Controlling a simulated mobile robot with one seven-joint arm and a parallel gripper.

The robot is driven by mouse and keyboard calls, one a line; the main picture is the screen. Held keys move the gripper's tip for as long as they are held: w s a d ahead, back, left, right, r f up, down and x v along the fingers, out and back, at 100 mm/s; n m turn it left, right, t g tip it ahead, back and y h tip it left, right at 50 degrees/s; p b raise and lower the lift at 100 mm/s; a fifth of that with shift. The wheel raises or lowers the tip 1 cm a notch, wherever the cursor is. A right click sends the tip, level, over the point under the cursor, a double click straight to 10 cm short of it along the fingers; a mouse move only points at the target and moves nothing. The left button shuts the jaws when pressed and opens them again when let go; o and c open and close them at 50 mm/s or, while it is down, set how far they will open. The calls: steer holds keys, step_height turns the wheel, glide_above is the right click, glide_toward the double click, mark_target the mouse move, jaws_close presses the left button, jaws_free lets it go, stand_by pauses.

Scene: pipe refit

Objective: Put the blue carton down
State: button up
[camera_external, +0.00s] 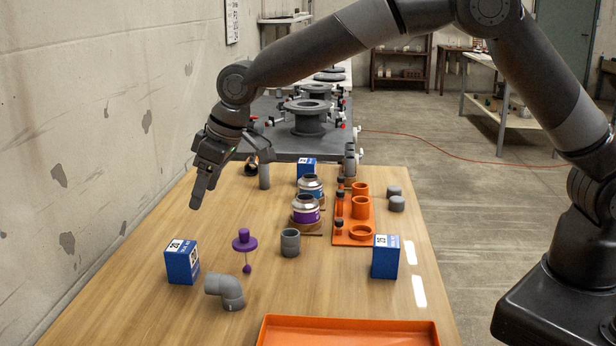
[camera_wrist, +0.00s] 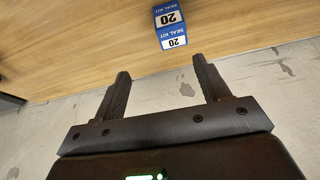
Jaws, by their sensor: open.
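A blue-and-white carton (camera_external: 182,263) stands upright on the wooden table at the left in the external view. In the wrist view a blue carton marked "SEAL KIT 20" (camera_wrist: 169,24) rests on the table beyond my fingertips. My gripper (camera_external: 197,198) is above the table's left side, higher up and farther back than the left carton, apart from it. In the wrist view my gripper (camera_wrist: 160,70) has its fingers wide apart with nothing between them. A second blue carton (camera_external: 386,257) stands at the right, and a third (camera_external: 307,168) at the back.
A grey elbow pipe (camera_external: 226,290), a purple plunger-like piece (camera_external: 245,241) and a grey sleeve (camera_external: 290,243) stand mid-table. Purple and blue-banded cans (camera_external: 306,210) and an orange rack (camera_external: 352,238) lie behind. An orange tray (camera_external: 347,330) is at the front edge. The wall borders the left.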

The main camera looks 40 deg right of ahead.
steer(key=s+d+r+m, duration=0.1)
steer(key=s+d+r, duration=0.1)
steer(key=d+r, duration=0.65)
steer(key=s+d+r+m+t, duration=0.1)
steer(key=s+d+r+m, duration=0.15)
steer(key=d, duration=1.05)
steer(key=s+d+r+m, duration=0.1)
steer(key=d+r, duration=0.5)
steer(key=d, duration=0.5)
steer(key=s+d+f+m+h, duration=0.1)
steer(key=s+d+m, duration=0.1)
steer(key=s+d, duration=0.8)
steer(key=s+d+f+m+t+h, duration=0.1)
steer(key=s+d+m+h, duration=0.1)
steer(key=s+d, duration=0.7)
steer(key=s, duration=0.4)
steer(key=shift+s+d+f, duration=0.3)
steer(key=shift+d+f, duration=0.05)
steer(key=shift+d, duration=0.05)
steer(key=shift+o, duration=0.5)
